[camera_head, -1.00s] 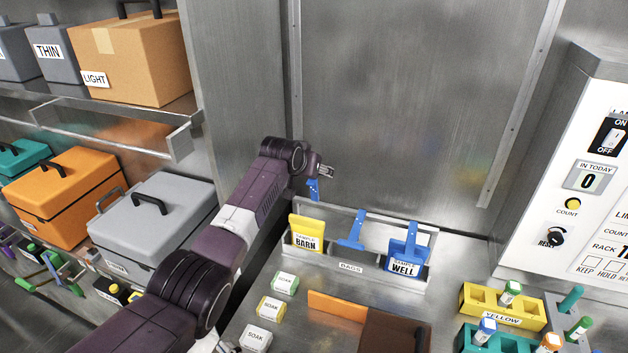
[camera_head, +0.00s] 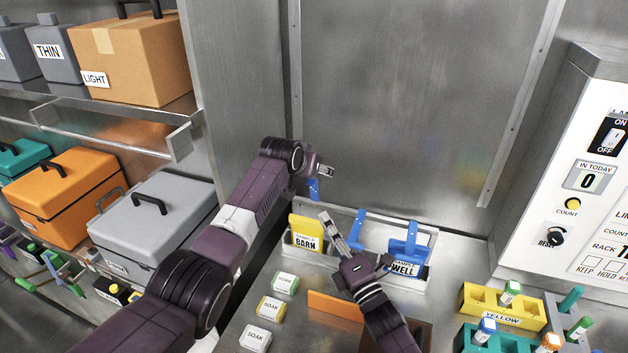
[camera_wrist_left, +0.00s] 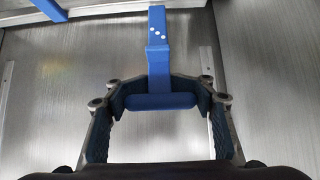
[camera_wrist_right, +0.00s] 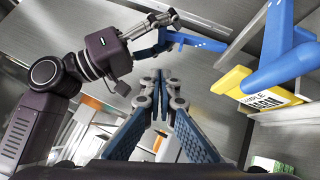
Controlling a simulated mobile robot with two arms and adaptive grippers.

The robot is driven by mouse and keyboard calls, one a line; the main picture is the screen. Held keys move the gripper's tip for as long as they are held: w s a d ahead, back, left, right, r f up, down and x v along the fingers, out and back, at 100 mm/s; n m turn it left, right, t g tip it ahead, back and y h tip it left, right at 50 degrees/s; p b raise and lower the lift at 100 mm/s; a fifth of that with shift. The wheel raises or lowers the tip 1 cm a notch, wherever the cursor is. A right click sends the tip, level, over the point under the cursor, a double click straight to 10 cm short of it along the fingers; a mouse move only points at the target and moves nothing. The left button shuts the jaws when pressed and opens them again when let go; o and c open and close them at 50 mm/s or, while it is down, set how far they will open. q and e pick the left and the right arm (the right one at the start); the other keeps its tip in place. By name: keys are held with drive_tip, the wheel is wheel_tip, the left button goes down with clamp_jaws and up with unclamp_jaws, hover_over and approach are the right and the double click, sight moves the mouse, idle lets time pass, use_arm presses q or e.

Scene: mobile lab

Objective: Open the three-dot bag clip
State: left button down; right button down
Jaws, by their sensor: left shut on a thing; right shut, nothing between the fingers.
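The three-dot bag clip (camera_wrist_left: 157,52) is blue, with three white dots on its long arm, in the left wrist view. Its crossbar lies between the fingers of my left gripper (camera_wrist_left: 160,96), which is shut on it. In the head view my left gripper (camera_head: 324,171) holds the clip (camera_head: 314,188) up behind the bag rack. My right gripper (camera_head: 326,216) is shut and empty, over the rack and below the clip. In the right wrist view the fingertips of my right gripper (camera_wrist_right: 160,82) are together, apart from the clip (camera_wrist_right: 193,41).
The bag rack (camera_head: 350,267) holds a yellow BARN bag (camera_head: 306,230), a blue clip (camera_head: 361,226) and a blue WELL bag (camera_head: 406,268). A metal wall (camera_head: 400,100) stands behind. SOAK blocks (camera_head: 271,308) lie in front at left; tube racks (camera_head: 503,308) stand at right.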

use_arm(q)
drive_tip(key=shift+s+f, duration=0.15)
drive_tip(key=shift+f, duration=0.2)
use_arm(e)
drive_tip(key=w+d+x, duration=0.1)
drive_tip(key=d+x, duration=0.1)
drive_tip(key=x, duration=1)
drive_tip(key=shift+w+r, duration=0.35)
drive_tip(key=shift+r, duration=0.1)
drive_tip(key=shift+d, duration=0.1)
use_arm(q)
drive_tip(key=shift+d+f, duration=0.15)
use_arm(e)
drive_tip(key=shift+w+d+r+m+h, duration=0.15)
drive_tip(key=shift+w+d+m, duration=0.1)
drive_tip(key=shift+w, duration=0.2)
drive_tip(key=shift+w+d+r+m+h, duration=0.15)
drive_tip(key=shift+w+d+r, duration=0.1)
drive_tip(key=shift+w, duration=0.25)
use_arm(q)
drive_tip(key=c, duration=1.4)
unclamp_jaws()
drive_tip(key=o, duration=0.5)
drive_tip(key=shift+o, duration=0.2)
drive_tip(key=shift+w+r, duration=0.2)
drive_tip(key=shift+r, duration=0.05)
use_arm(e)
drive_tip(key=shift+a+f, duration=0.15)
